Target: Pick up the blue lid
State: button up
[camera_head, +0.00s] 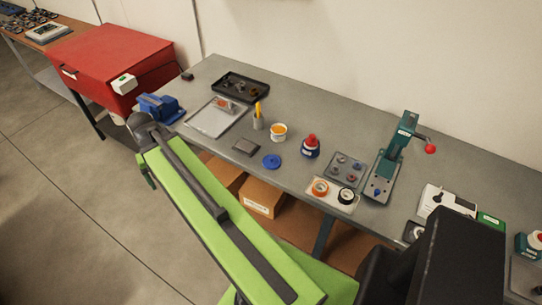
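The blue lid (271,161) is a flat round disc lying on the grey workbench (225,83), close to its front edge. It lies to the right of a small dark grey block (246,147) and apart from it. My green and black arm stretches across the foreground, below and left of the lid. No gripper fingers can be made out, so I cannot see where my gripper is relative to the lid.
A tray with rings (333,197) and a green lever press (393,160) are to the right. A blue vise (160,107) and a red cabinet (118,62) are left. Boxes (262,198) sit under the bench.

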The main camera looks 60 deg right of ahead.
jog(key=shift+o, duration=1.3)
jog(key=s+d+r+m+p, duration=0.1)
jog(key=s+d+r+m, duration=0.1)
jog(key=d, duration=0.6)
jog(key=s+d+r+m+p, duration=0.2)
jog(key=s+d, duration=0.3)
jog(key=d, duration=0.4)
jog(key=shift+r+m, duration=0.35)
jog(key=shift+m, duration=0.55)
notch_tip(320, 180, up, 3)
jog(key=m+p, duration=0.3)
jog(key=m, duration=0.4)
send_over(271, 157)
notch_tip(271, 157, down, 18)
jog(key=b, duration=1.8)
jog(key=shift+s, duration=0.1)
jog(key=shift+r, duration=0.2)
jog(key=c, duration=1.4)
